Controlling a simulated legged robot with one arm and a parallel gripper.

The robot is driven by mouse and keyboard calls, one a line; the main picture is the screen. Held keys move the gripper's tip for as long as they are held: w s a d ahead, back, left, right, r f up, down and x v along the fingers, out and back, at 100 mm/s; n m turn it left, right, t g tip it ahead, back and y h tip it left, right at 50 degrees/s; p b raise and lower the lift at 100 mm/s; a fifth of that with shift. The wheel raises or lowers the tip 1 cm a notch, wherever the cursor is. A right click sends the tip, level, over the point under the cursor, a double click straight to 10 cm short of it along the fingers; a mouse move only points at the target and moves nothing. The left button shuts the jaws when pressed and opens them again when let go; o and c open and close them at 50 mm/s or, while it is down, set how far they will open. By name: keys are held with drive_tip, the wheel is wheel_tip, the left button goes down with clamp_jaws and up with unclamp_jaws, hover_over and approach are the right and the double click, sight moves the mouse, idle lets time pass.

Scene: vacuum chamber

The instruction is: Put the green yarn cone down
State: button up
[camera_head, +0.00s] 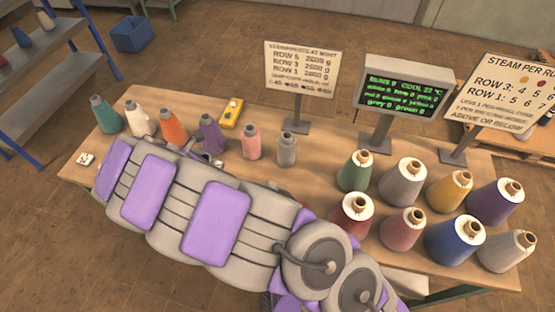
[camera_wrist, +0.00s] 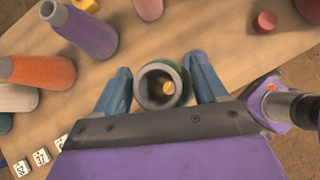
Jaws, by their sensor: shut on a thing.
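The green yarn cone (camera_wrist: 185,88) is between the two blue fingers of my gripper (camera_wrist: 163,90) in the wrist view. I look down on its pale grey open top, and only a strip of its green side shows. The fingers are shut on it from both sides. I cannot tell whether its base touches the wooden table (camera_wrist: 225,45). In the head view my arm hides the held cone and most of my gripper.
A purple cone (camera_wrist: 88,32) and an orange cone (camera_wrist: 40,71) stand left of my gripper. A pink cone (camera_head: 251,143) and a grey cone (camera_head: 286,150) stand further right. Several large cones and a green-text display (camera_head: 403,98) fill the table's right. A yellow box (camera_head: 231,113) lies behind.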

drive_tip(key=shift+w+d+f, duration=0.1)
drive_tip(key=shift+w+d, duration=0.2)
drive_tip(key=shift+w, duration=0.15)
drive_tip(key=w+d+b, duration=0.3)
drive_tip(key=w+d, duration=0.6)
drive_tip(key=d, duration=0.6)
wheel_tip(320, 180, down, 7)
drive_tip(key=b, duration=0.2)
drive_tip(key=shift+w, duration=0.3)
drive_tip(key=shift+d, duration=0.15)
drive_tip(key=o, duration=1.1)
drive_tip(key=shift+f, duration=0.1)
drive_tip(key=p+v, duration=0.2)
drive_tip(key=v, duration=1)
drive_tip(key=shift+w, duration=0.1)
